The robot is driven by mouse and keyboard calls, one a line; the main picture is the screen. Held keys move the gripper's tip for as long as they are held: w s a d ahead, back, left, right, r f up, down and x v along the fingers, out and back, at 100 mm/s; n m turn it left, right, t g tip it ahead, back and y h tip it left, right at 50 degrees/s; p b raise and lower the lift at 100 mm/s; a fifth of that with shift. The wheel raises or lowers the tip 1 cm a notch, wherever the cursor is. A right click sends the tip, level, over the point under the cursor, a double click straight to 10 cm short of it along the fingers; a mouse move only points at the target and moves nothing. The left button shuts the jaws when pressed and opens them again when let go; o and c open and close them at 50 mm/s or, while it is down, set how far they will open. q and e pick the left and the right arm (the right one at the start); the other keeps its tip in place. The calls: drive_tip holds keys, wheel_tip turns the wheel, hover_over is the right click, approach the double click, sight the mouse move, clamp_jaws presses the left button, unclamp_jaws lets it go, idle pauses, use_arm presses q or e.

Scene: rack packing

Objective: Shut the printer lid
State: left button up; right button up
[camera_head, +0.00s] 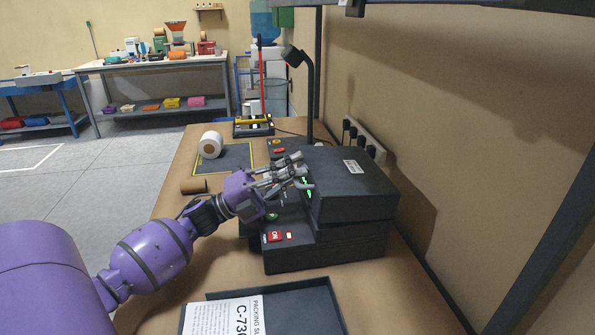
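The dark grey printer (340,247) stands on the wooden table, with green lights and a red ON button on its front left. Its bulky lid (355,185) lies low over the body, its top nearly level. I cannot tell whether it is fully seated. My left gripper (306,171) is at the lid's left edge, with its fingers apart and nothing seen between them. It hides part of the printer's front, and I cannot tell whether it touches the lid. My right gripper is not in view.
A white roll (210,144) stands on a dark mat, with a brown roll (193,186) nearer. A dark tray (322,300) with a printed sheet (226,317) lies in front of the printer. A black post (311,95) and the wall socket strip (363,138) are behind it.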

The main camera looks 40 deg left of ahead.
use_arm(q)
drive_tip(key=shift+o, duration=0.3)
drive_tip(key=shift+s+a+r, duration=0.1)
drive_tip(key=shift+s+a, duration=0.05)
drive_tip(key=shift+a, duration=0.05)
drive_tip(key=v, duration=0.7)
drive_tip(key=shift+s+a, duration=0.2)
drive_tip(key=shift+s, duration=0.1)
drive_tip(key=shift+w+d, duration=0.1)
drive_tip(key=shift+w, duration=0.05)
drive_tip(key=shift+f, duration=0.25)
